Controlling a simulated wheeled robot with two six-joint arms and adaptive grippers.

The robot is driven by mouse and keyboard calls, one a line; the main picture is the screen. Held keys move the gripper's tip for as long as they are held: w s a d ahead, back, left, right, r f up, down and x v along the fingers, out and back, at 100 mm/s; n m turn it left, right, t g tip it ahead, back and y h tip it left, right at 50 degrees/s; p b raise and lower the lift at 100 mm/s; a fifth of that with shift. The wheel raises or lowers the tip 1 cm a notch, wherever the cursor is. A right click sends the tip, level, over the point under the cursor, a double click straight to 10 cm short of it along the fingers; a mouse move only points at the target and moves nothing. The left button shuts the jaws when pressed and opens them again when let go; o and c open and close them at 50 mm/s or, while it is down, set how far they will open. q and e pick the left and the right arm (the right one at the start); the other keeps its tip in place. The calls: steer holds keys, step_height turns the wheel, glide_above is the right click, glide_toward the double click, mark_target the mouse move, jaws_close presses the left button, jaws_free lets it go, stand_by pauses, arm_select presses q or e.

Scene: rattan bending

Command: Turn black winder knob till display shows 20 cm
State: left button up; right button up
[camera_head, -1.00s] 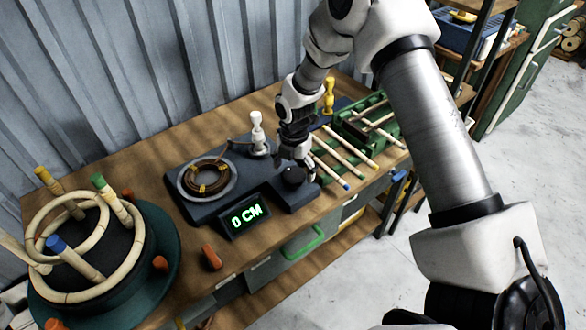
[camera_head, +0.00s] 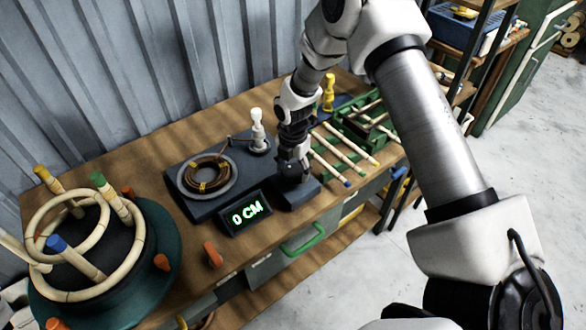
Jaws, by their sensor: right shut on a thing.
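The winder is a dark base (camera_head: 205,211) on the wooden bench, with a coil of brown cord (camera_head: 206,174) on a round grey plate. Its display (camera_head: 245,213) shows "0 CM" in green. The black winder knob (camera_head: 292,172) is at the right end of the base, mostly hidden by my right gripper (camera_head: 293,168). My right gripper points down over the knob and is shut on it. My left gripper is not in view.
A white peg-like post (camera_head: 258,130) stands behind the gripper's left side. A green rack (camera_head: 365,128) with rattan sticks lies to the right. A round green bending jig (camera_head: 160,255) with rattan rings stands at left. An orange-red piece (camera_head: 212,254) lies near the front edge.

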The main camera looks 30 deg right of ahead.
steer(key=shift+s+f+m, duration=0.1)
steer(key=shift+m, duration=0.3)
steer(key=m+p, duration=0.1)
steer(key=m, duration=0.9)
steer(key=shift+p, duration=0.4)
steer(key=m, duration=0.2)
steer(key=m+p, duration=0.1)
steer(key=m, duration=0.2)
steer(key=shift+w+d+f, duration=0.1)
steer(key=shift+w, duration=0.1)
steer(key=m+p, duration=0.1)
steer(key=m, duration=0.4)
steer(key=shift+d+m, duration=0.1)
steer(key=shift+m, duration=0.3)
steer(key=o, duration=1.1)
steer(key=shift+w, duration=0.15)
